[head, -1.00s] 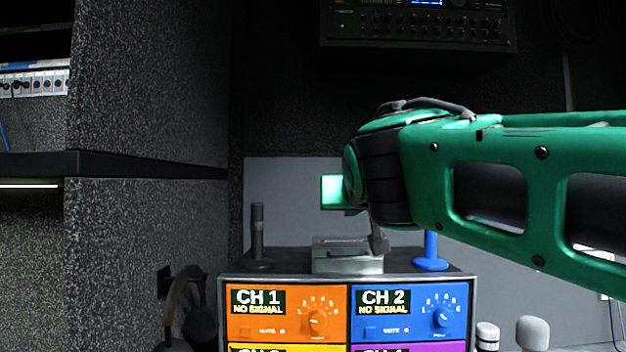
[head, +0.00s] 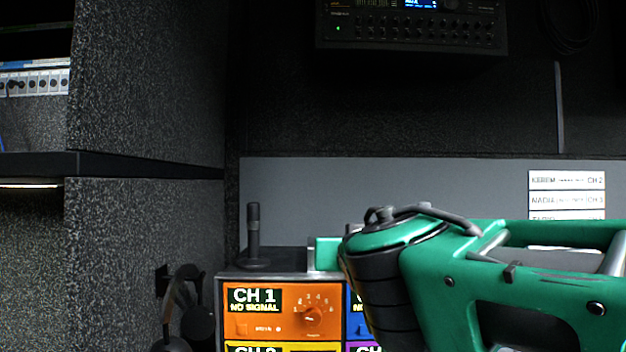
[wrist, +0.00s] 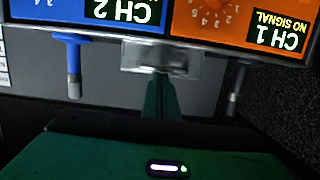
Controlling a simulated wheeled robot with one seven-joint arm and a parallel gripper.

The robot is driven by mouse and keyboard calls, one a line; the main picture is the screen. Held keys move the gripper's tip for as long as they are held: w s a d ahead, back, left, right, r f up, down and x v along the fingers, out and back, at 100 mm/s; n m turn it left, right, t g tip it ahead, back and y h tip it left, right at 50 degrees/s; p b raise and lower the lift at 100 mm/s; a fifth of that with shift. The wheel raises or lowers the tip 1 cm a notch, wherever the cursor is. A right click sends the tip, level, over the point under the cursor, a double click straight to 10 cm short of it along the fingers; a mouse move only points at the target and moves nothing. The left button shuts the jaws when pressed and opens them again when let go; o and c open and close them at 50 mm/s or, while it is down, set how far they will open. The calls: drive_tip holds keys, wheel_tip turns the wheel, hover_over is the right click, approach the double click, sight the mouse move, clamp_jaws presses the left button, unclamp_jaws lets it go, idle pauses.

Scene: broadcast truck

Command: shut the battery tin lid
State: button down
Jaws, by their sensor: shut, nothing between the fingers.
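The battery tin (wrist: 188,60) is a small silver box on top of the channel unit. It shows in the wrist view at the upper middle, which appears upside down there. In the head view my arm hides nearly all of it. I cannot tell how far its lid stands open. My gripper (wrist: 158,82) is shut and empty, its green fingers reaching toward the tin and overlapping its edge in the wrist view. I cannot tell whether they touch. In the head view my green hand (head: 327,254) is low over the unit's top, and its fingertips are hidden.
The unit's front has an orange CH 1 panel (head: 282,312) and a blue CH 2 panel (wrist: 88,14). A dark microphone-like post (head: 253,234) stands left of the tin. A blue post (wrist: 72,62) stands on its other side. Headphones (head: 185,308) hang at the left.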

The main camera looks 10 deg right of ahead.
drive_tip(key=shift+s+a+f+g, duration=0.15)
drive_tip(key=shift+f+g, duration=0.25)
drive_tip(key=shift+f, duration=1.05)
wheel_tip(320, 180, up, 6)
drive_tip(key=s+a+f, duration=0.2)
drive_tip(key=s+f, duration=0.3)
drive_tip(key=s, duration=0.4)
drive_tip(key=s+d+f+m+g+h, duration=0.15)
drive_tip(key=d+f+g, duration=0.25)
drive_tip(key=d+f, duration=0.45)
drive_tip(key=s+d+f+m+g, duration=0.1)
drive_tip(key=s+d+f+g, duration=0.2)
drive_tip(key=d+f, duration=0.55)
drive_tip(key=s+d+f+g+y, duration=0.2)
drive_tip(key=s+f+g, duration=0.2)
drive_tip(key=s+f, duration=0.2)
drive_tip(key=s+d+f+m+g+y, duration=0.1)
drive_tip(key=s+d+f+g+y, duration=0.2)
drive_tip(key=s+f, duration=0.4)
drive_tip(key=s, duration=0.3)
drive_tip(key=shift+d+g, duration=0.15)
drive_tip(key=shift+g, duration=0.25)
